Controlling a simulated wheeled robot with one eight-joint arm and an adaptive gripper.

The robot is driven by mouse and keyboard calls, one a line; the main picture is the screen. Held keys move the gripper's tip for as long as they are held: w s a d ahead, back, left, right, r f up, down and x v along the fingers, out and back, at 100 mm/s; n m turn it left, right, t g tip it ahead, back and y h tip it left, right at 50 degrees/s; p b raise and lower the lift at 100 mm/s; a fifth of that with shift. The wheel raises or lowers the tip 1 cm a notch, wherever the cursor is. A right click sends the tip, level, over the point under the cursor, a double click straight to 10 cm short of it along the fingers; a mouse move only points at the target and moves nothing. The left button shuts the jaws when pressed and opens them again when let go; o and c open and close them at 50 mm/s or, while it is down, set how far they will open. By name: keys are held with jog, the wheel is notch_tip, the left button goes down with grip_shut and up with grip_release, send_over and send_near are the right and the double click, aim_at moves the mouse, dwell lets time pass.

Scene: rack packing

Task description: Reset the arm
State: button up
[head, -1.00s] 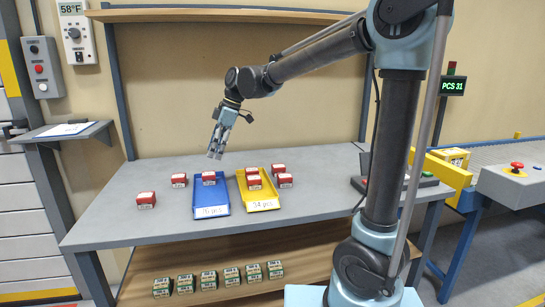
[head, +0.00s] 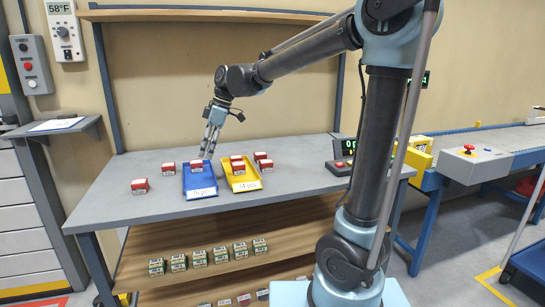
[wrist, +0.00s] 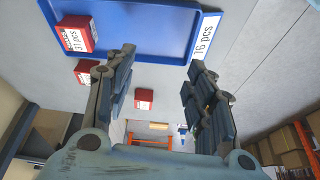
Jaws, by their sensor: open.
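My gripper (head: 204,156) is open and empty, fingers pointing down, over the back end of the blue tray (head: 201,184) in the head view. In the wrist view its two fingers (wrist: 160,62) stand apart with nothing between them. The blue tray also shows in the wrist view (wrist: 150,40), and one red box (wrist: 77,33) lies in it. Other red boxes lie on the table, one at the left (head: 139,186) and one left of the blue tray (head: 168,168). The arm is bent, reaching out to the left.
A yellow tray (head: 247,186) holding red boxes stands right of the blue tray. Several green-and-white boxes (head: 200,258) line the shelf below. The table's left front (head: 110,205) is clear.

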jog(key=s+d+f+m+t, duration=0.15)
jog(key=d+m, duration=0.35)
jog(key=d, duration=0.9)
jog(key=s+d+f+m+h, duration=0.1)
jog(key=s+d+f+m, duration=0.4)
jog(key=d, duration=0.4)
jog(key=s+d+f+m+t+h, duration=0.1)
jog(key=s+d+f+m, duration=0.4)
jog(key=d, duration=0.4)
jog(key=s+d+f+m+h, duration=0.2)
jog(key=s+d+f+m, duration=0.3)
jog(key=d, duration=0.4)
notch_tip(320, 180, down, 2)
jog(key=shift+s+d+f+t, duration=0.15)
jog(key=shift+s+t, duration=0.2)
jog(key=shift+s, duration=0.35)
